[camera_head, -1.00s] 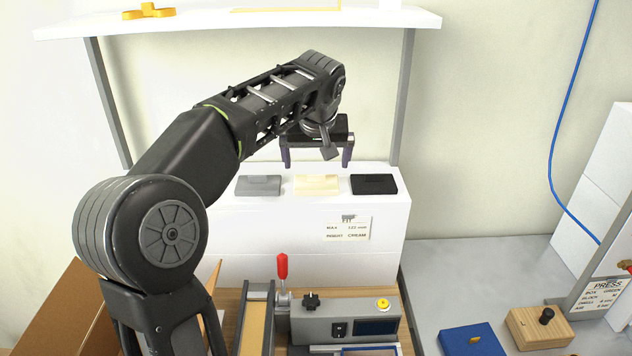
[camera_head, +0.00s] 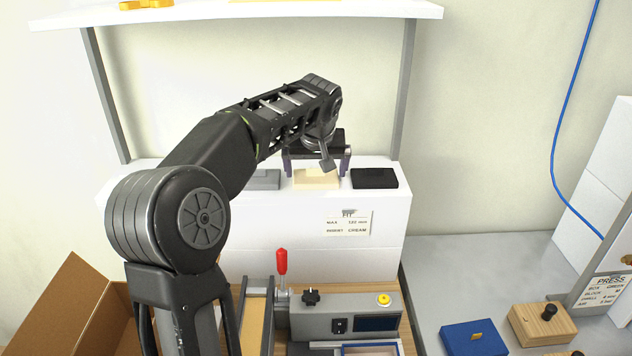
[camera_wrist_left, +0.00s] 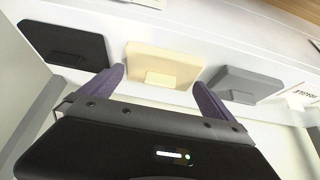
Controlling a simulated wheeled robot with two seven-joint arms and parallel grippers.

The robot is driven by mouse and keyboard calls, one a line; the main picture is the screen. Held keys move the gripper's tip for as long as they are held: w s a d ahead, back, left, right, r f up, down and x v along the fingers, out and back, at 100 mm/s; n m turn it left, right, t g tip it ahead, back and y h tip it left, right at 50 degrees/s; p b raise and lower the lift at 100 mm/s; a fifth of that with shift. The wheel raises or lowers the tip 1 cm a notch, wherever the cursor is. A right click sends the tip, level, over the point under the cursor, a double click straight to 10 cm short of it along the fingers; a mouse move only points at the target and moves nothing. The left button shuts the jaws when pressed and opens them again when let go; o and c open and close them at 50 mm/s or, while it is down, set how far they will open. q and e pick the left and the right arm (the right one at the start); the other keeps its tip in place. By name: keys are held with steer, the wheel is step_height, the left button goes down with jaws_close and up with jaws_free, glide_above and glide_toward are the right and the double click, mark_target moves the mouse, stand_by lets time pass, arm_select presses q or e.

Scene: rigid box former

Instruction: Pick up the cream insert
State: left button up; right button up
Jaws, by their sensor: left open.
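The cream insert (camera_head: 316,180) lies on top of a white block (camera_head: 270,225), in the middle of a row of three inserts. In the left wrist view the cream insert (camera_wrist_left: 163,65) shows a small raised tab on its near side. My left gripper (camera_head: 316,172) is open and empty just above the cream insert, with one finger toward each side of it. In the left wrist view its fingertips (camera_wrist_left: 160,80) stand apart near the insert's near corners; I cannot tell whether they touch it. My right gripper is out of view.
A grey insert (camera_head: 264,180) and a black insert (camera_head: 374,178) lie close on either side. A white shelf (camera_head: 240,12) hangs above. A grey device with a red-handled lever (camera_head: 282,262) stands in front. An open cardboard box (camera_head: 70,310) is at lower left.

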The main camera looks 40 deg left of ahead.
arm_select(q)
steer(key=shift+w+a+f, duration=0.1)
steer(key=shift+w+f, duration=0.05)
steer(key=shift+f, duration=0.15)
steer(key=shift+r, duration=0.1)
steer(key=c, duration=0.9)
steer(key=shift+c, duration=0.2)
